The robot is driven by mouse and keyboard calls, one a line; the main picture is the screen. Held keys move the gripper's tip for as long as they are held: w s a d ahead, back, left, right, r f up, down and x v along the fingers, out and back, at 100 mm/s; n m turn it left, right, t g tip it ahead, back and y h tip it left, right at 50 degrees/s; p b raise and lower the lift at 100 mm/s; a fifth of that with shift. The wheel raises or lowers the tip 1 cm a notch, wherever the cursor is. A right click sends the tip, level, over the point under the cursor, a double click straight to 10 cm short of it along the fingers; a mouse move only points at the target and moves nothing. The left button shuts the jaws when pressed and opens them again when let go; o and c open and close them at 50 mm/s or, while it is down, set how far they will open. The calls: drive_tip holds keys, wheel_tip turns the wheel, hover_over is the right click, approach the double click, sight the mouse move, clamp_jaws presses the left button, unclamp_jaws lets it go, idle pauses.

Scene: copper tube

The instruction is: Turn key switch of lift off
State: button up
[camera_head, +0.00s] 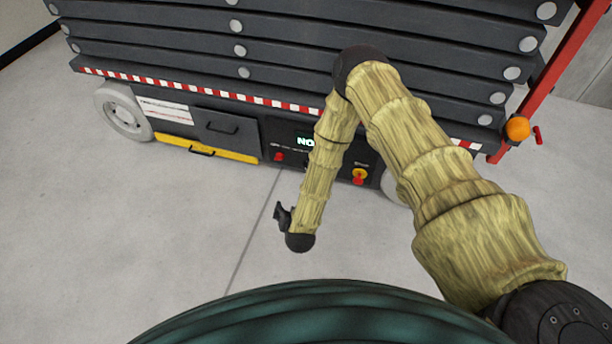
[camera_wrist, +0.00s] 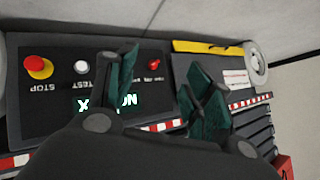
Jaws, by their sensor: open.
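The lift (camera_head: 240,50) stands in front of me with a dark control panel (camera_head: 290,140) low on its side. A small red switch (camera_head: 279,156), which looks like the key switch, is on the panel's left part. In the wrist view the panel appears upside down, and the red switch (camera_wrist: 154,64) shows between the fingers. My gripper (camera_wrist: 163,63) is open with green fingers spread and nothing between them. Its distance from the panel is hard to judge. The lit display (camera_wrist: 118,101) is partly covered by a finger. The key's angle is too small to read.
A red stop button on a yellow base (camera_wrist: 39,67) and a white test button (camera_wrist: 81,68) share the panel. A yellow step (camera_head: 207,147) and a wheel (camera_head: 124,112) are to the left. An orange lamp (camera_head: 517,129) sticks out at right. Grey floor in front is clear.

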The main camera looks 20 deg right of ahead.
drive_tip(key=w+d+f+m+t+h+b, duration=0.2)
drive_tip(key=w+f+m+t+h+b, duration=0.15)
drive_tip(key=w+f+b, duration=0.65)
drive_tip(key=w+d+f+m+h+b, duration=0.1)
drive_tip(key=w+d+m+h+b, duration=0.1)
drive_tip(key=w+d+b, duration=0.2)
drive_tip(key=w+d+f+m+h+b, duration=0.1)
drive_tip(key=w+d+b, duration=0.3)
drive_tip(key=w, duration=0.4)
drive_tip(key=w+d+f+m+t+h+b, duration=0.1)
drive_tip(key=w+d+f+m+h+b, duration=0.1)
drive_tip(key=w+d+b, duration=0.3)
drive_tip(key=shift+w+d+m+h, duration=0.25)
drive_tip(key=shift+w+m+h, duration=0.4)
drive_tip(key=shift+w+m, duration=0.15)
drive_tip(key=shift+r, duration=0.1)
drive_tip(key=c, duration=1)
